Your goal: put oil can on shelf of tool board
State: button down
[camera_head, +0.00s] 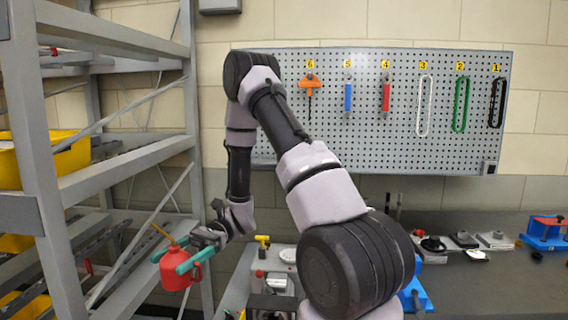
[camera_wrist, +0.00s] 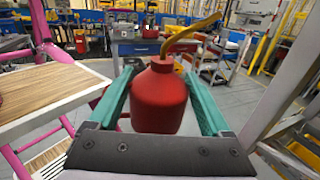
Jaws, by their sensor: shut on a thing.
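A red oil can (camera_head: 174,271) with a brass-coloured spout is held between the green fingers of my gripper (camera_head: 182,257), at the lower left in the head view. In the wrist view the oil can (camera_wrist: 159,97) stands upright between the two fingers (camera_wrist: 160,100), its spout pointing up and right. The gripper is shut on it, in the air beside the grey rack. The perforated tool board (camera_head: 330,130) hangs on the wall behind my arm, with numbered tools on it. My arm hides part of the board, and I cannot make out a shelf on it.
A grey metal rack (camera_head: 120,170) with yellow bins (camera_head: 62,158) stands close on the left. A dark workbench (camera_head: 480,285) runs below the board, with a blue vise (camera_head: 545,235) at right. In the wrist view a wooden-topped surface (camera_wrist: 45,92) is at left.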

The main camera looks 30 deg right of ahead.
jog(key=s+d+f+n+g+h, duration=0.2)
jog(key=s+d+n+g+h, duration=0.15)
jog(key=d+n+h, duration=0.35)
jog(key=s+d+f+n+g+h, duration=0.1)
jog(key=s+d+n+g+h, duration=0.3)
jog(key=d+h, duration=0.45)
jog(key=w+d+r+n+t+h, duration=0.4)
jog(key=w+d+n+t+h, duration=0.4)
jog(key=w+d+n+h, duration=0.5)
jog(key=w+d+r+n+t+h, duration=0.5)
jog(key=w+r+t, duration=0.3)
jog(key=w+t, duration=0.35)
jog(key=w+a+r+n+t+y, duration=0.5)
jog(key=w+r+n+t, duration=0.4)
jog(key=w+r, duration=0.3)
jog(key=shift+a+r+t, duration=0.35)
jog(key=shift+a+t, duration=0.45)
jog(key=shift+a, duration=0.1)
